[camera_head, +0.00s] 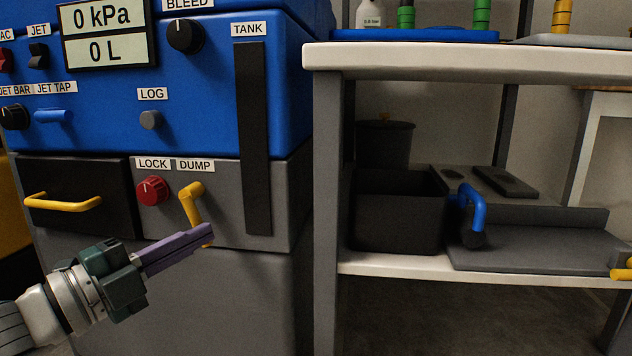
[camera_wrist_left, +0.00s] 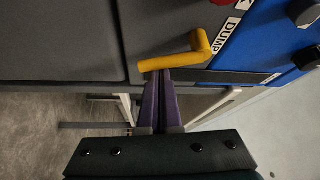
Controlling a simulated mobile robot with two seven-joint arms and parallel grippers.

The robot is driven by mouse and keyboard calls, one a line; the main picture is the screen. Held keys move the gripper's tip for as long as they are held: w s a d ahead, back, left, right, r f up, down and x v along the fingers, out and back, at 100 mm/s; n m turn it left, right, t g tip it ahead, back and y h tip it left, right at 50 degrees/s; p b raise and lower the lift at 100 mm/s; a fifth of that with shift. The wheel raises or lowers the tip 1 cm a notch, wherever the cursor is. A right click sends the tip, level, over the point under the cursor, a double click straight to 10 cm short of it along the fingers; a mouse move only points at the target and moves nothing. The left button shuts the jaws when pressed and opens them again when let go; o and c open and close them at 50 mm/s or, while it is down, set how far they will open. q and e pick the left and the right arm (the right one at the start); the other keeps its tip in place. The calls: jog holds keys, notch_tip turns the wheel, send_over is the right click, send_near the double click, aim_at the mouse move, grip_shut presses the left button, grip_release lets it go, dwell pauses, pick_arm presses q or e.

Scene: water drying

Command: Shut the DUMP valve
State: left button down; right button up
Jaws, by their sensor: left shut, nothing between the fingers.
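The DUMP valve is a yellow bent lever (camera_head: 191,204) on the grey lower panel of the blue machine, under the DUMP label (camera_head: 195,165). In the head view its handle hangs down from the pivot at its upper end. My left gripper (camera_head: 208,236) has purple fingers, shut and empty, with the tips close to the lever's lower end. In the left wrist view the lever (camera_wrist_left: 175,60) lies just past the fingertips (camera_wrist_left: 162,78); I cannot tell whether they touch. My right gripper is not in view.
A red LOCK knob (camera_head: 153,190) sits just left of the valve. A yellow drawer handle (camera_head: 63,203) sticks out further left. Right of the machine stands a workbench (camera_head: 450,57) with a black bin (camera_head: 398,225) and a blue-handled item (camera_head: 474,210) on its lower shelf.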

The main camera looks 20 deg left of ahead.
pick_arm(q)
jog(key=shift+s+a+f+m+g+p, duration=0.1)
jog(key=shift+a+m+g+p, duration=0.25)
jog(key=shift+m, duration=0.25)
jog(key=shift+s+a+m+g+p, duration=0.1)
jog(key=shift+a+m+g+p, duration=0.15)
jog(key=shift+m+g+p, duration=0.25)
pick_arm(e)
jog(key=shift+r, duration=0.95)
pick_arm(q)
jog(key=shift+w, duration=0.1)
